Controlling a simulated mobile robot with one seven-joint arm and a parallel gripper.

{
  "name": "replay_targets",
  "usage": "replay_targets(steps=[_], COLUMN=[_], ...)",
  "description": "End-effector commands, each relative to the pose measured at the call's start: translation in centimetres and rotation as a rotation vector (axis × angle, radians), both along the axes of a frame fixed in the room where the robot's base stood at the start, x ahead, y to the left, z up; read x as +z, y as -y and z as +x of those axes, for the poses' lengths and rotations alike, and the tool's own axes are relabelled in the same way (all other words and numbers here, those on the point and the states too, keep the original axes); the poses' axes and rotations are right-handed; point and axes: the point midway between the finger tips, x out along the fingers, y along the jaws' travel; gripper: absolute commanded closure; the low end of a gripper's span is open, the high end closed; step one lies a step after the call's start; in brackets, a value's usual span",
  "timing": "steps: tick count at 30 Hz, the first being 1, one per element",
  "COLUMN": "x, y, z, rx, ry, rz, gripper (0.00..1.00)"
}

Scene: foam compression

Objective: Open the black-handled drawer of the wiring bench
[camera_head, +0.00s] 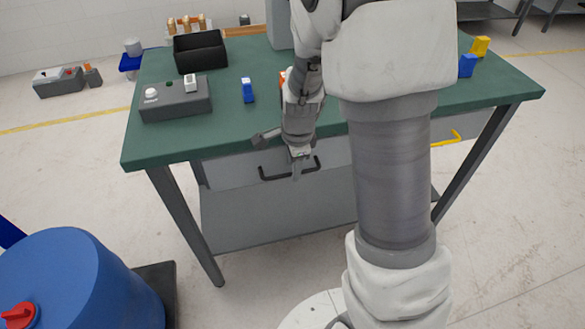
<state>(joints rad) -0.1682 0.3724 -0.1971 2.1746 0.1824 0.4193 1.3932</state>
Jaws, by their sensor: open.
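The wiring bench has a green top (225,137) and grey legs. Under its front edge is a light grey drawer (228,175) with a black bar handle (271,177). The drawer front looks closed or nearly flush with the bench. My gripper (297,170) points down in front of the black handle, near its middle. It is open, and it hides part of the handle. I cannot tell whether the fingers touch or straddle the bar. A yellow handle (446,137) shows further right under the bench, partly behind my arm.
On the bench stand a grey control box (176,101), a black bin (200,53), a blue block (248,91) and yellow and blue pieces (467,66) at the right. A blue drum (75,285) stands at lower left. The floor before the drawer is clear.

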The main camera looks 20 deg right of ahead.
Motion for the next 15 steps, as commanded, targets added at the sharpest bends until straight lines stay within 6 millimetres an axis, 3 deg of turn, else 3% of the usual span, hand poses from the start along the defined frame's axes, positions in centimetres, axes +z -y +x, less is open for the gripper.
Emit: replay_targets(steps=[4,13,15], x=[-1.11,-1.23,-1.24], y=[0.04,0.02,0.02], z=[0.21,0.25,0.24], rx=[-0.001,0.0,0.0], ry=[0.001,0.001,0.001], rz=[0.0,0.0,0.0], gripper=[0.55,0.55,0.66])
